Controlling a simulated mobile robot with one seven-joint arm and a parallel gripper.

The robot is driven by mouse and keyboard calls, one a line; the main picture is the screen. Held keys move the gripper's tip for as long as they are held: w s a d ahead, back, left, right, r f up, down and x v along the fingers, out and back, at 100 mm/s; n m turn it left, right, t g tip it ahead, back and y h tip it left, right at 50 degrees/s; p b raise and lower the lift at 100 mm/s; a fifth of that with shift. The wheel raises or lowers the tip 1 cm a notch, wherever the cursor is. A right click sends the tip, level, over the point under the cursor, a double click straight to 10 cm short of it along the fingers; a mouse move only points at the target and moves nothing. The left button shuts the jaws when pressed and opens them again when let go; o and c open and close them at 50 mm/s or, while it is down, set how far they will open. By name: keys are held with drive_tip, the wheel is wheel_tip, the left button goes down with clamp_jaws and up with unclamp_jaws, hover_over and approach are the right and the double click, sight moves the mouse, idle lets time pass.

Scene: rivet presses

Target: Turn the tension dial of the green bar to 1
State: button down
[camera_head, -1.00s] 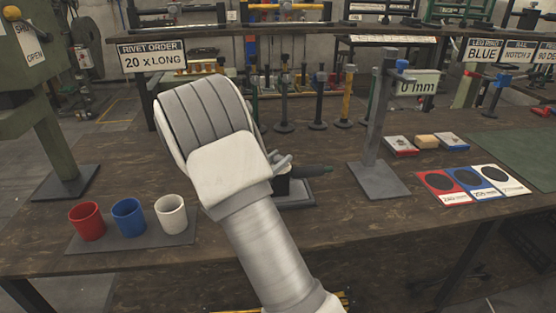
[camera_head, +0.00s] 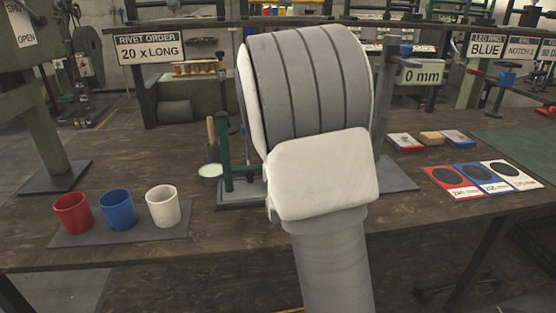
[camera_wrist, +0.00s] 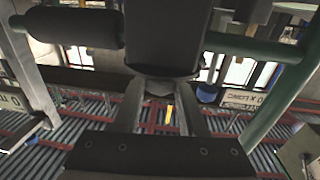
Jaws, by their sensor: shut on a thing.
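In the head view a green bar (camera_head: 224,135) stands upright on a grey base, just left of my forearm, which hides its right side. My gripper is hidden behind my arm there. In the wrist view my gripper (camera_wrist: 163,82) has its two fingers closed on a dark block (camera_wrist: 162,40) at the top middle. Green bars (camera_wrist: 260,48) run out to the right of this block, and a dark rounded cylinder (camera_wrist: 75,27) lies to its left. I cannot tell whether the block is the tension dial, and no dial number is readable.
Red (camera_head: 72,213), blue (camera_head: 118,209) and white (camera_head: 163,206) cups stand on a mat at the left. A grey post with a 0 mm sign (camera_head: 422,75) and colored cards (camera_head: 482,178) are at the right.

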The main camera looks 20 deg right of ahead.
drive_tip(key=n+y+b, duration=0.1)
drive_tip(key=y, duration=0.1)
drive_tip(key=n+t+y+b, duration=0.1)
drive_tip(key=n+y+b, duration=0.1)
drive_tip(key=y, duration=0.1)
drive_tip(key=shift+d+f, duration=0.15)
drive_tip(key=shift+d, duration=0.05)
drive_tip(key=n+y, duration=0.3)
drive_tip(key=y, duration=0.1)
drive_tip(key=n+y+p, duration=0.1)
drive_tip(key=y, duration=0.1)
drive_tip(key=n+g+y+p, duration=0.1)
drive_tip(key=y, duration=0.1)
drive_tip(key=n+y+p, duration=0.1)
drive_tip(key=n+y, duration=0.1)
drive_tip(key=shift+r+g+y, duration=0.3)
drive_tip(key=shift+r+g, duration=0.05)
drive_tip(key=shift+g, duration=0.05)
drive_tip(key=n+g+y+p, duration=0.4)
drive_tip(key=y, duration=0.1)
drive_tip(key=shift+a+f, duration=0.1)
drive_tip(key=shift+a, duration=0.05)
drive_tip(key=shift+n+g, duration=0.4)
drive_tip(key=shift+c, duration=2.3)
unclamp_jaws()
drive_tip(key=shift+f, duration=0.1)
